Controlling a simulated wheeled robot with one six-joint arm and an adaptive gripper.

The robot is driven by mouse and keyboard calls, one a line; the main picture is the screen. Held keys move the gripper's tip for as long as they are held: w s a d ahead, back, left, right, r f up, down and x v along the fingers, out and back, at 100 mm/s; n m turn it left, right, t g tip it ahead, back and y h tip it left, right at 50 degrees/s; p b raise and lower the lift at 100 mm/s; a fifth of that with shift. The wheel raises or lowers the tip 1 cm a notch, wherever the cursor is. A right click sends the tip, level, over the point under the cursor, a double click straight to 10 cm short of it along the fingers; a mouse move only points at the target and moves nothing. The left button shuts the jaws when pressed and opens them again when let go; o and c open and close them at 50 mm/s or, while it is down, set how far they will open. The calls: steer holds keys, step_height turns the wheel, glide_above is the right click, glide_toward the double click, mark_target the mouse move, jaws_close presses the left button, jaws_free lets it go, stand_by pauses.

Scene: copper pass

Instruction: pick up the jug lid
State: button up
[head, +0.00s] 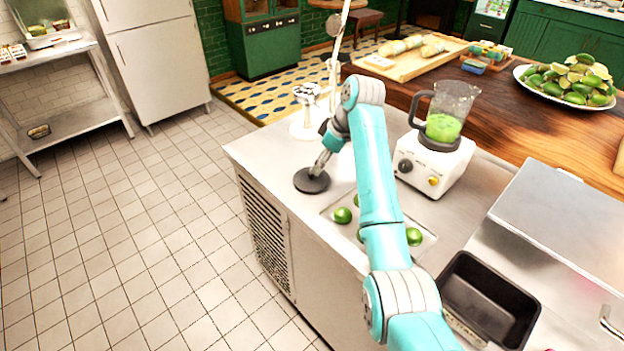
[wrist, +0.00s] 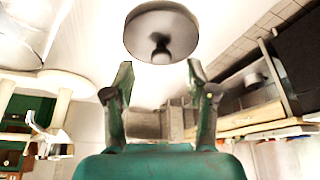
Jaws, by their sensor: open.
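The jug lid (head: 312,180) is a dark grey round disc lying on the steel counter near its left corner. In the wrist view the lid (wrist: 162,22) shows at top centre, with its small knob in the middle. My gripper (head: 321,165) is over the lid in the head view, partly hidden by my own arm. In the wrist view my gripper (wrist: 159,75) is open and empty, its two fingers spread below the lid's lower edge in the picture. I cannot tell whether the fingers touch it. The blender jug (head: 453,105) stands open-topped with green liquid inside.
The blender base (head: 435,165) stands right of my arm. Several limes (head: 343,215) lie in a shallow recess beside my arm. A black bin (head: 488,300) is in front right. A white stand (head: 308,118) is behind the lid. The counter's left edge is close to the lid.

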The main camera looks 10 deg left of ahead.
mark_target(311, 176)
steer(key=x, duration=0.2)
steer(key=a+x, duration=0.1)
steer(key=x, duration=0.1)
steer(key=shift+w+a+f, duration=0.15)
steer(key=shift+f, duration=0.05)
jaws_close()
